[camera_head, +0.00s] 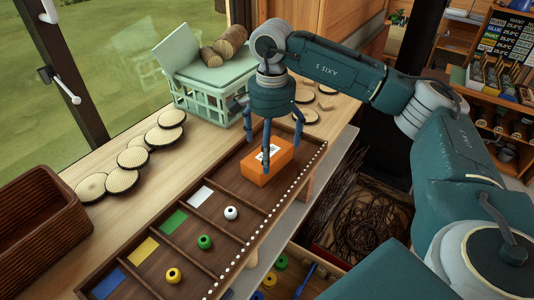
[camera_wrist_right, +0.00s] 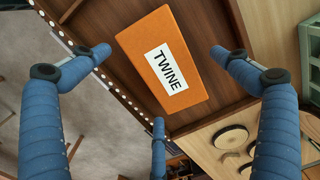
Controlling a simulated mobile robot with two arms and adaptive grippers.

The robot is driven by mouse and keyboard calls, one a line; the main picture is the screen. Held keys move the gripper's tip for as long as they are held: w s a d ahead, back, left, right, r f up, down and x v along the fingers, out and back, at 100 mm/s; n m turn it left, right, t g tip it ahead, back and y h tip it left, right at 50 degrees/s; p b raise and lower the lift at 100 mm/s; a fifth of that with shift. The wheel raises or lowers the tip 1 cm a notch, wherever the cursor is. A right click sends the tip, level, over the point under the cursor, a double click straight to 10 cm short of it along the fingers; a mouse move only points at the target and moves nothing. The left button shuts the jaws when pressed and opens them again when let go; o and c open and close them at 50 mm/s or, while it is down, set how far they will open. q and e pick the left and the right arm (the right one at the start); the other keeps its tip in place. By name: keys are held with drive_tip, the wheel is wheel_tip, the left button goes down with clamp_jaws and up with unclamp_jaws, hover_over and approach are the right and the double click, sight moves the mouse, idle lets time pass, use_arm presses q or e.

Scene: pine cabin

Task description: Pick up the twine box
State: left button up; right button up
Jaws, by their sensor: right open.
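The twine box (camera_head: 258,168) is an orange block with a white label. It lies in the upper part of a dark wooden tray (camera_head: 228,218) on the bench. In the right wrist view the box (camera_wrist_right: 182,42) shows its label reading TWINE. My right gripper (camera_head: 268,135) is open above the box, its fingers pointing down around it. In the right wrist view its blue fingers (camera_wrist_right: 158,75) are spread with the box beyond them, and none is clearly touching it. My left gripper is in neither view.
The tray's other compartments hold a white bead (camera_head: 231,212), a green bead (camera_head: 205,241) and a yellow bead (camera_head: 173,275). A pale green crate (camera_head: 213,98) stands behind the gripper. Wood slices (camera_head: 134,157) and a brown basket (camera_head: 38,229) are at left.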

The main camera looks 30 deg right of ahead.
sight(272, 155)
drive_tip(key=shift+s+d+f+p, duration=0.1)
drive_tip(key=shift+f+p, duration=0.1)
drive_tip(key=shift+f, duration=0.4)
drive_tip(key=shift+s+d+f+p, duration=0.1)
drive_tip(key=shift+f+p, duration=0.1)
drive_tip(key=shift+f, duration=0.9)
drive_tip(key=c, duration=1.3)
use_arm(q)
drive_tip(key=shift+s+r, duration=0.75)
use_arm(e)
drive_tip(key=shift+c, duration=0.3)
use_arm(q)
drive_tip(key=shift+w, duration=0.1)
use_arm(e)
drive_tip(key=shift+w, duration=0.1)
